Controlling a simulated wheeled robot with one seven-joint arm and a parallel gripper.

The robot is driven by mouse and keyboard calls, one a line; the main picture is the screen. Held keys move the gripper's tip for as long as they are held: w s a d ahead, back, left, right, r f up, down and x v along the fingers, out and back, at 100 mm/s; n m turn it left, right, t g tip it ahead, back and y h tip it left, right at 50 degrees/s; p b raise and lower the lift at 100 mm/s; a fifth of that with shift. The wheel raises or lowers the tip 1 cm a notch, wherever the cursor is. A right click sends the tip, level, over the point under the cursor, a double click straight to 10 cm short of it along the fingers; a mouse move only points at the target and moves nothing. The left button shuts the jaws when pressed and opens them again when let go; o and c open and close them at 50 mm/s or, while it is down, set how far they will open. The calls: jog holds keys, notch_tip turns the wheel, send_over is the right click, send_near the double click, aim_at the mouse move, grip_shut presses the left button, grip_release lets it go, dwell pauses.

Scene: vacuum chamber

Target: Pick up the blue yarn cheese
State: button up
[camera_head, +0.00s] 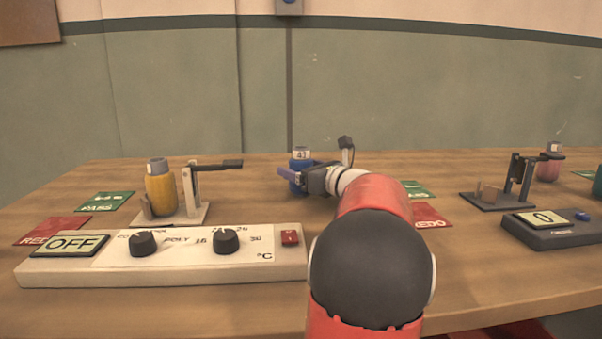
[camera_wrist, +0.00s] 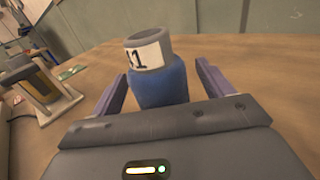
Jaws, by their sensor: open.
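The blue yarn cheese (camera_wrist: 160,82) stands upright, with a grey tube top and a white label with dark digits. In the wrist view it sits between the two purple fingers of my gripper (camera_wrist: 158,88), which are open, with a gap visible on both sides. In the head view the blue yarn cheese (camera_head: 300,163) is at the table's middle back, partly hidden by my gripper (camera_head: 291,178). Its lower part is hidden behind the gripper body in the wrist view.
A yellow yarn cheese (camera_head: 160,192) stands on a clamp stand at left. A white control box (camera_head: 190,262) with knobs is in front. Green and red cards (camera_head: 55,230) lie on the table.

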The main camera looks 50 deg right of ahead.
jog(key=shift+w, duration=0.85)
jog(key=shift+c, duration=0.3)
jog(key=c, duration=1)
jog(key=shift+c, duration=0.2)
